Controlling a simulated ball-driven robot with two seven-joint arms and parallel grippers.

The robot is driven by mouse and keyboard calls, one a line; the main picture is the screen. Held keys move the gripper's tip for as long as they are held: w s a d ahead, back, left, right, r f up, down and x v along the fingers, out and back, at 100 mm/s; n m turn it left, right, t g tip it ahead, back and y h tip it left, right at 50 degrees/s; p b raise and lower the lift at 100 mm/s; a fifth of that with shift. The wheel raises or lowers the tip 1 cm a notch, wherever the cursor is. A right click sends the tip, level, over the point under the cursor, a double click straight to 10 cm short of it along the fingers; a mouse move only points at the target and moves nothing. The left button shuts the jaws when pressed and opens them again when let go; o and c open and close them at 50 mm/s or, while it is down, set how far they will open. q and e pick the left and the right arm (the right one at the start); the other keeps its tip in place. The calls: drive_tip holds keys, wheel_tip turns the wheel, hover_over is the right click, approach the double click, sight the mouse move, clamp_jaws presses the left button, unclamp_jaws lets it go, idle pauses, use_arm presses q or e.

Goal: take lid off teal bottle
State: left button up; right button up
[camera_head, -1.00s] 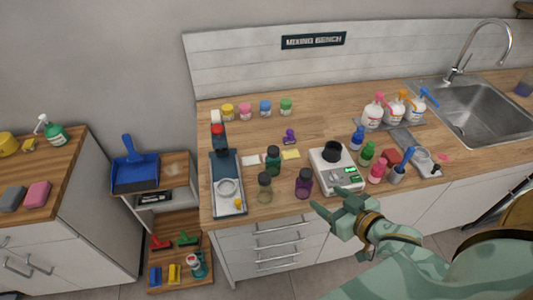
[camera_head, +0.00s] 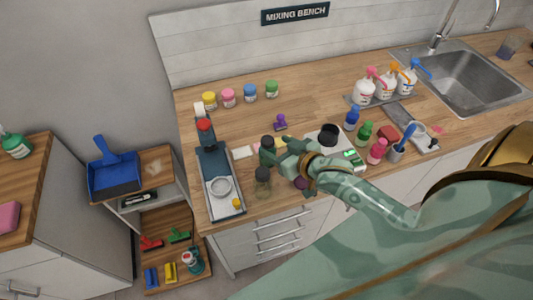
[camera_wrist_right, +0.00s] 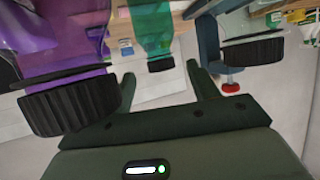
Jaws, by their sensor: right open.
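The teal bottle (camera_head: 264,154) stands upright on the bench, its dark lid (camera_head: 267,141) on top. In the right wrist view, the teal bottle (camera_wrist_right: 153,30) appears inverted beyond my fingertips, with its lid (camera_wrist_right: 160,64) on. My right gripper (camera_head: 273,151) is beside the bottle, overlapping part of it in the head view. It is open; in the right wrist view nothing is between its fingers (camera_wrist_right: 163,82), and the lid is just beyond them. Contact with the bottle cannot be told. My left gripper is out of view.
A purple bottle (camera_wrist_right: 65,55) with a black lid (camera_wrist_right: 70,103) is close beside one finger. A clear olive bottle (camera_head: 263,183) stands in front. A dark blue stand (camera_head: 215,168) is left; a white scale (camera_head: 321,146) is right, partly behind my arm.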

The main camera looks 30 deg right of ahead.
sight(272, 145)
drive_tip(key=b+x, duration=0.1)
drive_tip(key=x, duration=0.4)
drive_tip(key=shift+w+a+f, duration=0.15)
drive_tip(key=shift+f, duration=0.1)
drive_tip(key=shift+r, duration=0.1)
clamp_jaws()
